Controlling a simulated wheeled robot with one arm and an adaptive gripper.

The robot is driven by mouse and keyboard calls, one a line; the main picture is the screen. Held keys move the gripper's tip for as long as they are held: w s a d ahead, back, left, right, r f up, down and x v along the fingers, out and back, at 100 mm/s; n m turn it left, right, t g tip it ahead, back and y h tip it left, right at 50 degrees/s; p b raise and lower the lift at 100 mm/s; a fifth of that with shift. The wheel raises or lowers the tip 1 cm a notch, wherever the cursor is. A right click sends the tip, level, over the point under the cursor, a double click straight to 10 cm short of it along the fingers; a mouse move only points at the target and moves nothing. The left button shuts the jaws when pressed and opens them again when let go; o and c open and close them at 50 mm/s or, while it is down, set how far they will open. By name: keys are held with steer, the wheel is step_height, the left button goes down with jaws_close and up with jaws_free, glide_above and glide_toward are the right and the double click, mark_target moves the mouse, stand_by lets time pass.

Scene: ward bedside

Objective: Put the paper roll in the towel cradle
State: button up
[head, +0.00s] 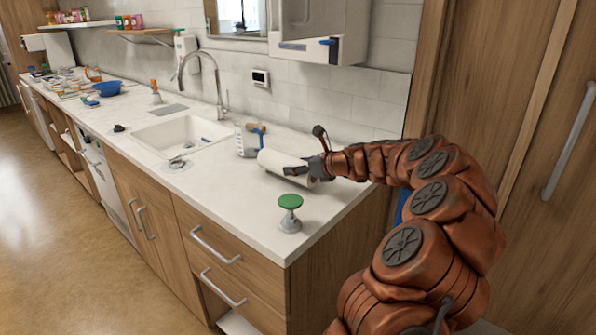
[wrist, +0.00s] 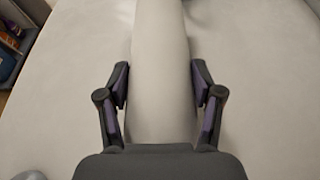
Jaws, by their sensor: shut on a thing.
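The white paper roll (head: 274,161) lies on its side at the right end of the counter, at or very near the surface. My gripper (head: 299,170) reaches it from the right and is shut on it. In the wrist view the paper roll (wrist: 160,65) runs lengthwise up the picture between the two pads of my gripper (wrist: 160,88), with a pad against each side. My palm hides the roll's near end. I cannot pick out the towel cradle for certain; a white wall unit with blue parts (head: 318,48) hangs above the counter.
A green-topped stand (head: 290,212) is near the counter's front edge. A clear jug (head: 247,139) stands just behind the roll, beside the sink (head: 185,135) and tall tap (head: 217,85). A blue bowl (head: 108,88) and small items crowd the far left. Bare counter lies left of the green stand.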

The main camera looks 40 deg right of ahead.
steer(key=shift+f, duration=0.5)
steer(key=shift+f, duration=0.1)
steer(key=o, duration=1.3)
